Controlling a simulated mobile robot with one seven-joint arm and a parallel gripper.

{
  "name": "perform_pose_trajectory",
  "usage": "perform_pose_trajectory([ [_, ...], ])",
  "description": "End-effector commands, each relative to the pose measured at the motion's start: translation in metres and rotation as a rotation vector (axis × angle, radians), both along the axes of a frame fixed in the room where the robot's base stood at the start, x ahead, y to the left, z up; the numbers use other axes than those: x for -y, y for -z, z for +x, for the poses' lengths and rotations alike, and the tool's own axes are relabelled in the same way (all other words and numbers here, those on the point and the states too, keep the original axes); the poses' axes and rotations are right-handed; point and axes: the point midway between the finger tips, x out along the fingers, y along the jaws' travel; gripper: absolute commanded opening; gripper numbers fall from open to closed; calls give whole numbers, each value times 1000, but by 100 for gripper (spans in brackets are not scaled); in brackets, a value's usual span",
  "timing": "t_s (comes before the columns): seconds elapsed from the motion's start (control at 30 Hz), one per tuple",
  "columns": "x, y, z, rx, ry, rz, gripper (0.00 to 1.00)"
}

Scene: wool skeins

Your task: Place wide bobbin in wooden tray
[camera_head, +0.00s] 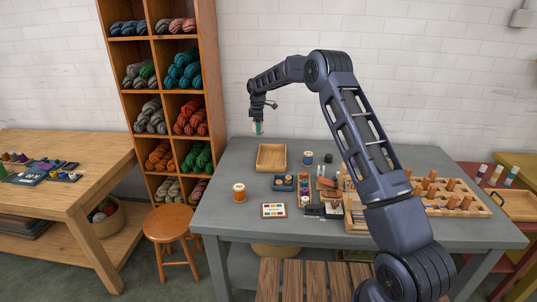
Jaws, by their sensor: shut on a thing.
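My gripper (258,120) is raised above the back left of the grey table, pointing down. It is shut on a small teal bobbin (258,129), which hangs upright and clear of the table. Its fingertips are too small to make out well. The wooden tray (259,166) is a shallow square box on the table, below and slightly right of the gripper in the picture. It looks empty. From this view I cannot tell whether the held bobbin is the wide one.
An orange bobbin (239,192) stands at the table's left front. A blue bobbin (308,158) and a dark one (328,158) stand right of the tray. Small tools and boxes crowd the middle. A pegged wooden board (478,211) lies right. A wool shelf (209,60) stands left.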

Motion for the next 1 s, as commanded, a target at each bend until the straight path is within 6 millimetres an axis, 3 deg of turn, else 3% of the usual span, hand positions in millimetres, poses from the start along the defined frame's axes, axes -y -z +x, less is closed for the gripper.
perform_pose_trajectory([
  [0.03,17,-1,11,1,-2,1,30],
  [0.2,52,-3,31,0,-24,1,30],
  [0.37,65,2,38,-1,-33,0,30],
  [1.0,66,131,39,-2,-33,-1,30],
])
